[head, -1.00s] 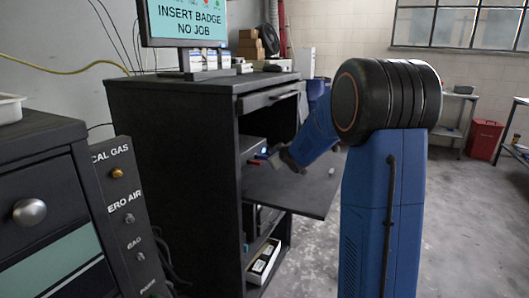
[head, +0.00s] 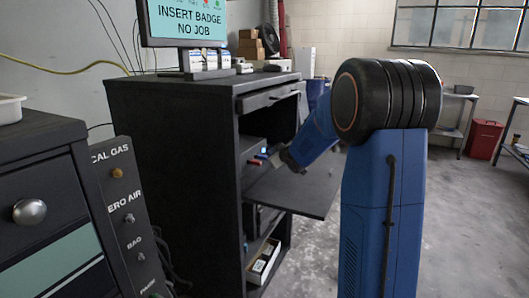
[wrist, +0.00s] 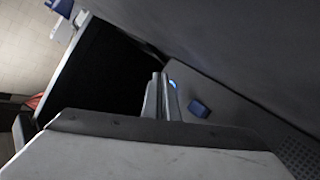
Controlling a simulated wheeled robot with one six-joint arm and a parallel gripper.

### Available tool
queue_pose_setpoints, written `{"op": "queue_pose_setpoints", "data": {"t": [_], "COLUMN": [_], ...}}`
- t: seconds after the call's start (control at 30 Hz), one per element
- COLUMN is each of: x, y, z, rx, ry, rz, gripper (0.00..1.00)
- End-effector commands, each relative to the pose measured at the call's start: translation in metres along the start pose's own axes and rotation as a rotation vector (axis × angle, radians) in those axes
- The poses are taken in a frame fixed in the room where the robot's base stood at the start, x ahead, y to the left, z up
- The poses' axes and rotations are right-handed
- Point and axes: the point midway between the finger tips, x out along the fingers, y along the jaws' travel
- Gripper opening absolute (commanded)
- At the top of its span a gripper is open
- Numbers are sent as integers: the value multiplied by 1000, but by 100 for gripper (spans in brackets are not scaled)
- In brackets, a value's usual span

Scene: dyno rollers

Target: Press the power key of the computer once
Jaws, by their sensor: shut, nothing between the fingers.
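The computer is a dark grey case inside the black cabinet, partly showing in the head view (head: 252,147). In the wrist view its grey front panel (wrist: 235,112) fills the right side. A small lit blue spot, apparently the power key (wrist: 173,84), shows on the panel just right of my fingertips. A blue piece (wrist: 199,107) sticks out of the panel farther right. My gripper (wrist: 157,76) is shut and empty, its tips close to the lit spot; I cannot tell whether they touch. In the head view my gripper (head: 287,160) is small at the cabinet opening.
The black cabinet (head: 170,150) has a pulled-out shelf (head: 310,190) below my gripper. A monitor (head: 187,22) and small boxes (head: 250,47) stand on top. A gas panel (head: 122,200) and a drawer unit (head: 40,240) stand left. Open floor lies right.

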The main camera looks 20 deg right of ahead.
Motion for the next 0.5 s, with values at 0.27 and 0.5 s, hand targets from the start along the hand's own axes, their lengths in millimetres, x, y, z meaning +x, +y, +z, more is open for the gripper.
{"op": "queue_pose_setpoints", "data": {"t": [0.27,0.5], "x": [4,6], "y": [-3,-4], "z": [-3,-5], "rx": [0,0], "ry": [0,0], "rz": [0,0], "gripper": [0,0]}}
